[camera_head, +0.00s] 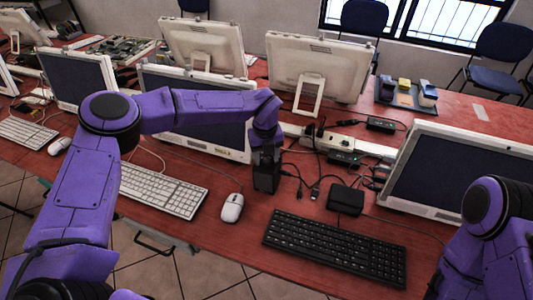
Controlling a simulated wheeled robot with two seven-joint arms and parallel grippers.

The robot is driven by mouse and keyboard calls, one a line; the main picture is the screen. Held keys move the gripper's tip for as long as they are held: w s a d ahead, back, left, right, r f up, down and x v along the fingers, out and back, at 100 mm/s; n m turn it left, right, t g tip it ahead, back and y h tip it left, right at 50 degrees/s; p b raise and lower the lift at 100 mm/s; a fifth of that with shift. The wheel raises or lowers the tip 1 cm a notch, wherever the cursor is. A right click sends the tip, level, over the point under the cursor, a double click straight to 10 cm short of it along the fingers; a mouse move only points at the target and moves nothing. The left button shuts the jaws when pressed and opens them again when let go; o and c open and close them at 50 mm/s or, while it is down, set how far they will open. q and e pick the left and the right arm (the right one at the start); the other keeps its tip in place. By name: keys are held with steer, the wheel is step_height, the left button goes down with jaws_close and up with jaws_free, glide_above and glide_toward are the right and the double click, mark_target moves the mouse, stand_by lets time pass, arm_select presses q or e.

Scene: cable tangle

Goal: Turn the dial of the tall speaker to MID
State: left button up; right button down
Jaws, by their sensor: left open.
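A dark upright box (266,181), which looks like the tall speaker, stands on the red desk just right of the white mouse. My left arm reaches in from the left, and its gripper (265,156) points down at the top of this box. The gripper is open, but its fingers blend with the dark box, so I cannot tell whether they touch it. The dial and its markings cannot be made out. My right arm shows at the lower right edge; its gripper is out of the picture.
A black keyboard (334,247) and a low black box (345,199) lie to the right. A white mouse (232,207) and white keyboard (161,189) lie to the left. Cables and a power strip (339,141) crowd behind. Monitors (465,172) stand around.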

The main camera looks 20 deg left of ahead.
arm_select(q)
steer(key=shift+c, duration=0.4)
jaws_close()
steer(key=shift+m, duration=0.3)
steer(key=m, duration=0.4)
steer(key=shift+m, duration=0.4)
steer(key=m, duration=0.6)
steer(key=shift+f+m, duration=0.1)
steer(key=shift+m, duration=0.2)
